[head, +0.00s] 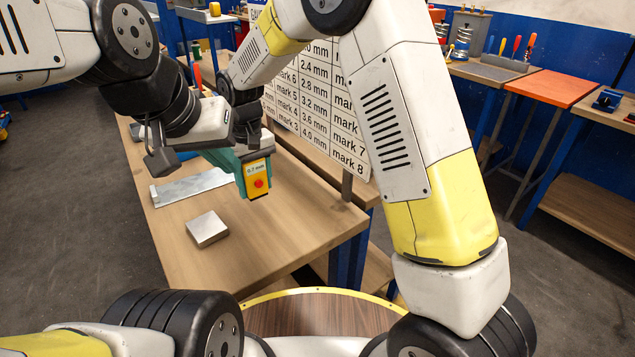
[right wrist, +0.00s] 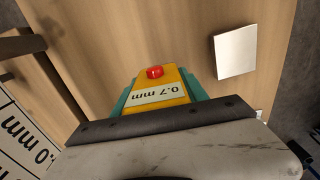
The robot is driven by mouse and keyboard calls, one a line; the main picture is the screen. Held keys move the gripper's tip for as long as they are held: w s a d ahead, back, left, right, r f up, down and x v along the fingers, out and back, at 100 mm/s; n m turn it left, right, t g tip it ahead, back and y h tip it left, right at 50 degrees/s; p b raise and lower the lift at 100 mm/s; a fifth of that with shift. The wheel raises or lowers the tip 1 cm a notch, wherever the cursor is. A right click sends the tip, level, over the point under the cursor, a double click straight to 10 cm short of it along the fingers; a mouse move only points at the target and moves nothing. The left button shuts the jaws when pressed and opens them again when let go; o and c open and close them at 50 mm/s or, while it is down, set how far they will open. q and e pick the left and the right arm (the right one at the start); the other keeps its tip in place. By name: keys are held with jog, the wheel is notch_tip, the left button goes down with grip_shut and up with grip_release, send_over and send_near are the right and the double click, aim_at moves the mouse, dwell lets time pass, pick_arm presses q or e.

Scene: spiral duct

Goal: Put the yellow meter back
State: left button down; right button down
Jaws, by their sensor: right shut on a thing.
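The right wrist view shows the meter (right wrist: 158,90) upside down in front of the gripper's dark edge. My left gripper (head: 200,150) is just left of the meter.
A metal block (head: 207,228) lies on the table, with a flat metal strip (head: 190,187) farther back. A sign with mm values and marks (head: 318,100) stands along the table's right side. The front right of the tabletop is clear. Other workbenches (head: 555,88) stand beyond, at right.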

send_over(317, 207)
jog(key=shift+s+a+f, duration=0.1)
jog(key=shift+a+f, duration=0.35)
jog(key=shift+f, duration=0.2)
jog(key=shift+d+f, duration=0.25)
jog(key=shift+f, duration=0.65)
jog(key=shift+d+f, duration=0.25)
jog(key=shift+f, duration=0.65)
jog(key=shift+f, duration=0.1)
jog(key=c, duration=0.6)
grip_release()
notch_tip(317, 207, up, 12)
